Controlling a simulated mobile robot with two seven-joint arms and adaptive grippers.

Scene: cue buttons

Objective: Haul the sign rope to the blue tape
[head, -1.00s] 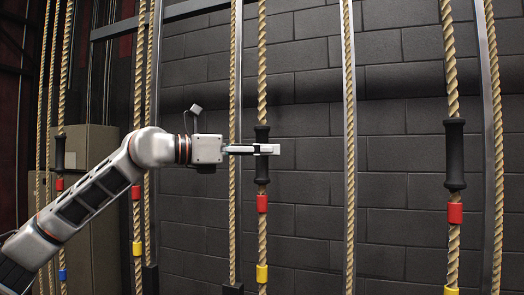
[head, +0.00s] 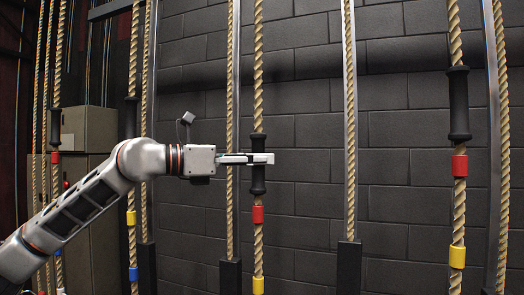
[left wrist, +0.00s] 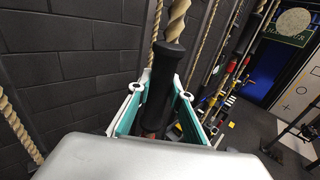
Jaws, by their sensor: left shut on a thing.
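My left gripper (head: 262,158) is shut on the black handle (head: 258,182) of a tan rope (head: 259,60) near the middle of the head view. In the left wrist view, the handle (left wrist: 161,85) stands between the gripper's white and teal fingers. Below the handle, this rope carries a red tape band (head: 258,214) and a yellow tape band (head: 258,285). No blue band shows on its visible part; the rope lower down is out of frame. I cannot read a label that marks it as the sign rope. My right gripper is not in view.
Another handled rope (head: 457,215) hangs at the right, and others hang at the left, one with a blue band (head: 133,273). Metal posts (head: 350,120) stand between ropes before a dark block wall (head: 300,110). A grey box (head: 88,130) is behind at left.

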